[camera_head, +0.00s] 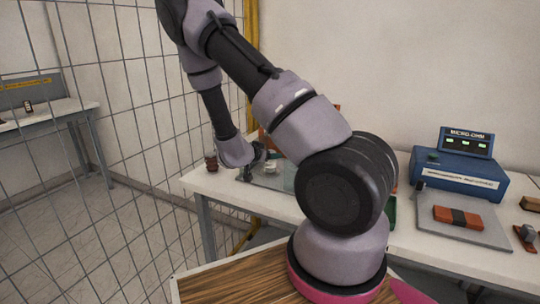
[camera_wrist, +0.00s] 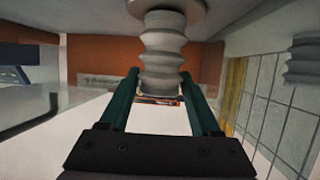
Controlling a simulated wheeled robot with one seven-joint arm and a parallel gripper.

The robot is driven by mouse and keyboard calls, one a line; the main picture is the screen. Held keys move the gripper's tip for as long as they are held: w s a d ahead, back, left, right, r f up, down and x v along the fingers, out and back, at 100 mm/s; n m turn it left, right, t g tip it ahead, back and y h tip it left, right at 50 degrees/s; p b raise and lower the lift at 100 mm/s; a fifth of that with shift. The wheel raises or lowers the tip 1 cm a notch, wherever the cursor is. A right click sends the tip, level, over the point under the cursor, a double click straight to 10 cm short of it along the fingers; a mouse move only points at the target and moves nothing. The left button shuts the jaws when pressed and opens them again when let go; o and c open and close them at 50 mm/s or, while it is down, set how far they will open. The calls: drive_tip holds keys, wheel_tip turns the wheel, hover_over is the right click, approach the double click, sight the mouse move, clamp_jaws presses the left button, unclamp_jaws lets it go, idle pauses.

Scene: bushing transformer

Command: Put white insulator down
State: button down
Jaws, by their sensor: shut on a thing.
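The white insulator (camera_wrist: 163,47), a pale grey ribbed piece, stands upright in the top middle of the wrist view. My gripper (camera_wrist: 160,77) is shut on its lower part, with one green finger on each side. A wider round part shows at its upper end in that view. In the head view my arm reaches down to the left end of the white table (camera_head: 240,203). There my gripper (camera_head: 257,160) is small and partly hidden, and I cannot tell whether the insulator touches anything.
A dark reddish ribbed piece (camera_head: 211,162) stands at the table's left corner. A second grey ribbed piece (camera_wrist: 304,60) is at the right in the wrist view. The blue micro-ohm meter (camera_head: 462,172) and an orange block (camera_head: 457,213) sit at the right. A wire fence (camera_head: 130,90) borders the left.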

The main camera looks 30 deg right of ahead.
drive_tip(key=shift+c, duration=0.5)
unclamp_jaws()
drive_tip(key=shift+f, duration=0.15)
drive_tip(key=shift+s+a+r, duration=0.15)
drive_tip(key=shift+a+r, duration=0.1)
drive_tip(key=shift+r, duration=0.05)
drive_tip(key=v, duration=1.1)
drive_tip(key=shift+s, duration=0.15)
drive_tip(key=shift+a, duration=0.1)
